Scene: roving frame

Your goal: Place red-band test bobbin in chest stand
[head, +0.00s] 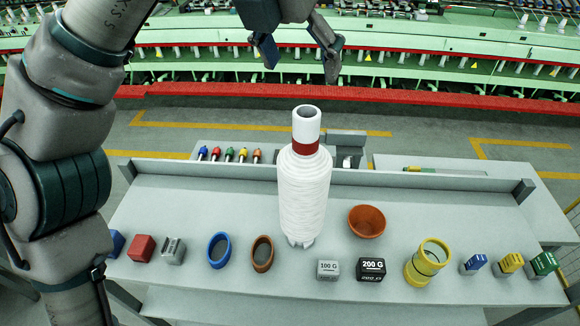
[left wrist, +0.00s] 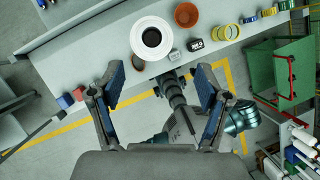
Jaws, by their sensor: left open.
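The red-band test bobbin (head: 303,190) stands upright on the grey bench, a tall white wound body with a red band below its white top tube. In the left wrist view the bobbin (left wrist: 152,38) shows from above as a white disc with a dark centre. My left gripper (head: 298,62) is open and empty, above the bobbin in the picture and apart from it. The left wrist view shows its two blue-padded fingers (left wrist: 160,82) spread wide, with the bobbin beyond their tips. I cannot pick out the chest stand for certain. My right gripper does not show clearly.
An orange bowl (head: 367,221), weights (head: 371,269), a yellow ring piece (head: 427,262), blue (head: 219,250) and brown rings (head: 262,254) and small coloured blocks (head: 143,248) line the bench (head: 170,205). A raised ledge runs behind. A green crate (left wrist: 285,68) stands on the floor.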

